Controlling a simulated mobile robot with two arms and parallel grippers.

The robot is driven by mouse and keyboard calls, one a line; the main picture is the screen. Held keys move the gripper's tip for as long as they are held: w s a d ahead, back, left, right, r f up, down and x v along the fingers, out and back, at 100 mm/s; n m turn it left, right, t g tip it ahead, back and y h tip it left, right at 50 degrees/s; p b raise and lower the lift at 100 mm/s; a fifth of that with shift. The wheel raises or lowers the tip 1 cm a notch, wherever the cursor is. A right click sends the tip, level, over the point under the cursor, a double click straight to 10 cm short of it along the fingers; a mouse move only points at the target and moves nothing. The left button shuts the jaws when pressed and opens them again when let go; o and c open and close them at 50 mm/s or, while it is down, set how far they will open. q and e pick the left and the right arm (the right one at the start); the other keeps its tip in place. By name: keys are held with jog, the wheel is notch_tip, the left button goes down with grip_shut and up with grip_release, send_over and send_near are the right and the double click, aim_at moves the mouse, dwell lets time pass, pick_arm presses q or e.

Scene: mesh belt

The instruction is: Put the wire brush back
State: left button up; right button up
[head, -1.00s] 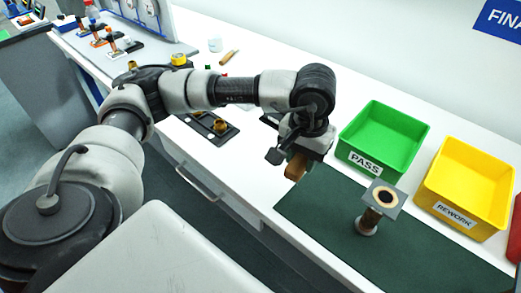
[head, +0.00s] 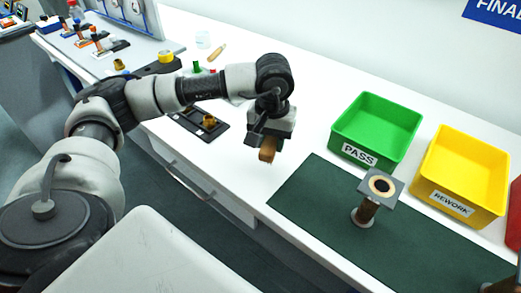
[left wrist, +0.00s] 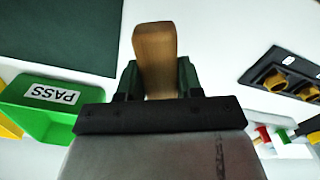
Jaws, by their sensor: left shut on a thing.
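My left gripper (head: 268,143) is shut on a wooden-handled tool, taken to be the wire brush (head: 267,156). Its light brown wooden end sticks out below the fingers, above the white bench left of the green mat. In the left wrist view the wooden piece (left wrist: 154,50) stands between the two dark fingers. No bristles show; the rest of the tool is hidden by the gripper. My right gripper cannot be made out.
A green PASS bin (head: 376,130) and a yellow REWORK bin (head: 461,175) stand to the right. A spool-like part (head: 366,208) stands on the dark green mat (head: 310,200). A black tray (head: 220,130) with brass parts lies left. White bench near the gripper is clear.

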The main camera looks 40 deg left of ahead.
pick_arm(q)
jog(key=shift+s+a+f, duration=0.2)
jog(key=shift+a+f, duration=0.7)
jog(key=shift+a, duration=0.3)
notch_tip(320, 180, down, 4)
jog(key=shift+r+p, duration=0.1)
jog(key=shift+p, duration=0.55)
pick_arm(e)
jog(key=shift+w+a+r, duration=0.1)
jog(key=shift+r, duration=0.65)
pick_arm(q)
jog(key=shift+f, duration=0.2)
jog(key=o, duration=0.8)
pick_arm(e)
jog(key=shift+f, duration=0.15)
pick_arm(q)
jog(key=shift+r, duration=0.1)
